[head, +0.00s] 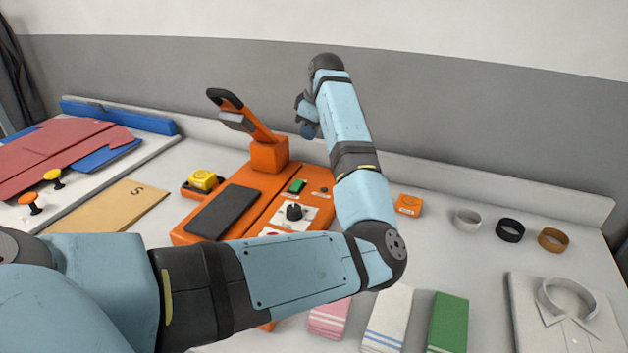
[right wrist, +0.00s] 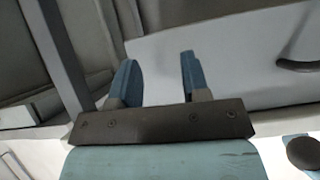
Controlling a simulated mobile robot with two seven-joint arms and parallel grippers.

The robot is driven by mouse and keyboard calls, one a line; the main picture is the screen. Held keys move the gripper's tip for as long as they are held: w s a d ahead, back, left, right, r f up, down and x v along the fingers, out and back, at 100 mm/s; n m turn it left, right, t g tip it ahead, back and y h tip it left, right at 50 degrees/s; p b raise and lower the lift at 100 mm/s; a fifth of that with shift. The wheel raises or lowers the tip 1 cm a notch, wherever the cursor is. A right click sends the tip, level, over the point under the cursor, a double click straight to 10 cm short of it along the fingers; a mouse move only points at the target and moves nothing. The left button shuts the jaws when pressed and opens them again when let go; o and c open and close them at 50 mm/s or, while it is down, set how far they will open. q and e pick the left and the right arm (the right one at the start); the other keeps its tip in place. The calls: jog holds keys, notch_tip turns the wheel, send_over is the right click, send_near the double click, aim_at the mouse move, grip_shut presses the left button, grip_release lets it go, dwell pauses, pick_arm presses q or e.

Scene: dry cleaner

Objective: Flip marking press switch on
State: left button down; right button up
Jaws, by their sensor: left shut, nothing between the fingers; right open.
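The orange marking press (head: 265,150) stands on the counter in the head view, with a black-gripped lever (head: 228,100) raised at its back and a dark pad (head: 223,212) on its left. Its control panel carries a green switch (head: 297,186), a black knob (head: 293,212) and a small round light (head: 323,189). I cannot tell the switch's position. My left gripper (head: 306,130) is shut and empty, above and behind the panel, apart from the switch. My left forearm covers the press's front and right edge. My right gripper (right wrist: 158,72) is open and empty in the right wrist view, away from the press.
A yellow button box (head: 203,180) sits beside the press. An orange block (head: 408,205), several rolls (head: 510,230), folded cloths (head: 448,320) and a white shirt (head: 565,315) lie right. A low rim (head: 500,187) runs behind.

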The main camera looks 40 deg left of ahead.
pick_arm(q)
jog(key=shift+s+f, duration=0.15)
jog(key=shift+f, duration=0.05)
pick_arm(e)
jog(key=shift+s+a, duration=0.15)
pick_arm(q)
jog(key=b, duration=0.1)
send_near(302, 181)
jog(key=x, duration=0.3)
jog(key=a+x, duration=0.1)
jog(key=x, duration=0.2)
jog(key=shift+s+f, duration=0.1)
jog(key=shift+a+f, duration=0.1)
jog(key=shift+f, duration=0.25)
pick_arm(e)
jog(key=shift+f, duration=0.15)
jog(key=shift+f, duration=0.1)
